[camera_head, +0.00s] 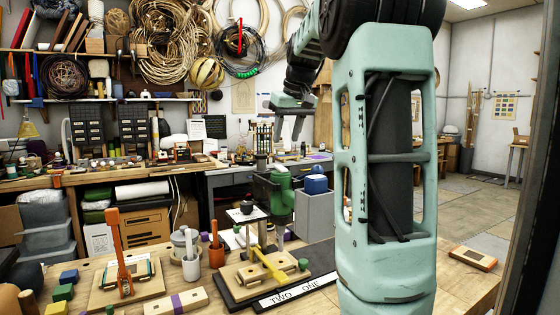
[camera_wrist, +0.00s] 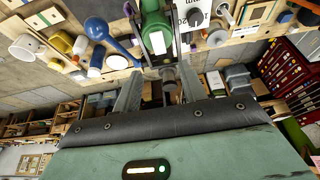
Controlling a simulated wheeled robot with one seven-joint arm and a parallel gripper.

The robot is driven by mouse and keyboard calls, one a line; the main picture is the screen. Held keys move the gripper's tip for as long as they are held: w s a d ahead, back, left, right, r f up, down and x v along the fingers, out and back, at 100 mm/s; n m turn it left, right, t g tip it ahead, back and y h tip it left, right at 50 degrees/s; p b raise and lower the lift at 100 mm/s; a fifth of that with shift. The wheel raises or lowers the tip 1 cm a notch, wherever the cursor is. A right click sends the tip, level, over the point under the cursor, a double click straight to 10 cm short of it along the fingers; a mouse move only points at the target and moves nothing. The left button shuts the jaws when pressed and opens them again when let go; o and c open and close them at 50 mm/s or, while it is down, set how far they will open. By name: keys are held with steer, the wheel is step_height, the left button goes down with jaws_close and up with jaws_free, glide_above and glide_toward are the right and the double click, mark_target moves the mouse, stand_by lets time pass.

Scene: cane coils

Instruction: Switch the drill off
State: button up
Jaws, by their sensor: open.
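The drill is a green bench drill (camera_head: 275,190) standing on a dark base behind the "TWO ONE" strip in the head view. In the wrist view its green body (camera_wrist: 154,28) is at the top centre, just beyond my fingers. A white panel with a dark round knob (camera_wrist: 194,17) is right of the green body there; I cannot read its setting. My gripper (camera_head: 288,128) is above the drill in the head view, pointing down. In the wrist view my gripper (camera_wrist: 162,82) is open, with a finger on each side and nothing clearly held between them.
A grey bin with a blue object (camera_head: 315,185) stands right of the drill. A wooden board with a yellow lever (camera_head: 268,262) is in front. My arm hides the right part of the bench.

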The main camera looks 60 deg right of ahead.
mark_target(279, 166)
steer(key=x, duration=0.8)
steer(key=shift+w+d+f, duration=0.1)
steer(key=shift+w+f, duration=0.05)
steer(key=shift+f, duration=0.15)
jaws_close()
